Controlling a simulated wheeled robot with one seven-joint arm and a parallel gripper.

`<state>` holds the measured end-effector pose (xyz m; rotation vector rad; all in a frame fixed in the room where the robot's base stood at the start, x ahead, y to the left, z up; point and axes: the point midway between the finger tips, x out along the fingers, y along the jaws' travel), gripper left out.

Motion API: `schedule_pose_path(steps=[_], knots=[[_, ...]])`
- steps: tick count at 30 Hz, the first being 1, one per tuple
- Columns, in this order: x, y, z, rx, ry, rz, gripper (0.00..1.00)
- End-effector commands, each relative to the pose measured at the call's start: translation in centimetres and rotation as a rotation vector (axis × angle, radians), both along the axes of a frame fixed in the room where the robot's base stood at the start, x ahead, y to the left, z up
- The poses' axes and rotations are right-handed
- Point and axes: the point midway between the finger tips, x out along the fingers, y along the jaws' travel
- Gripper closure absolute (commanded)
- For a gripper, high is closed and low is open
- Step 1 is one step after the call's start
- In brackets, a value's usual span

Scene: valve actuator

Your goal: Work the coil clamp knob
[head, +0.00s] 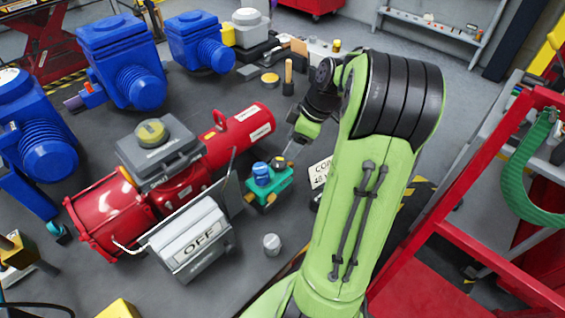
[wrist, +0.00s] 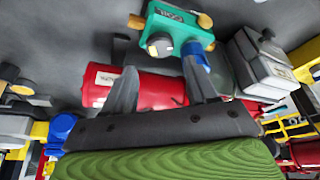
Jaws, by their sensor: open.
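The teal coil block (wrist: 185,28) is at the top of the wrist view, with a label reading COIL on it. A round grey and dark knob (wrist: 158,46) with a yellow edge is on its near left corner; I take it for the coil clamp knob. A blue cap (wrist: 195,52) is beside it on the right. In the head view the teal block (head: 272,184) carries a blue cap (head: 261,172). My gripper (wrist: 159,66) is open and empty, its two fingers pointing towards the block, with the knob ahead of the gap. In the head view its fingers are partly hidden.
A red actuator cylinder (head: 235,135) with a grey box (head: 160,155) lies left of the teal block. A grey box marked OFF (head: 198,240) stands in front. Blue actuators (head: 120,60) are behind. A small grey cylinder (head: 271,243) stands on open dark surface.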

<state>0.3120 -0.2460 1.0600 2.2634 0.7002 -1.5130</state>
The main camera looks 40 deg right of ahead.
Motion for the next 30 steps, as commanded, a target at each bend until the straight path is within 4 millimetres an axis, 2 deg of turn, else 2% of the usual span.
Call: schedule_pose_path(steps=[1,3,9,19,27,30], knots=[[0.4,0.4,-1.6,0.005,0.002,0.004,0.43],[1.0,0.8,-3.1,0.004,0.002,0.003,0.43],[2.1,1.5,-6.2,0.003,0.001,0.001,0.43],[2.3,1.6,-6.7,0.0,0.0,-0.001,0.43],[2.3,1.6,-6.7,0.0,0.0,-0.001,0.82],[2.3,1.6,-6.7,-0.001,0.0,-0.016,0.84]])
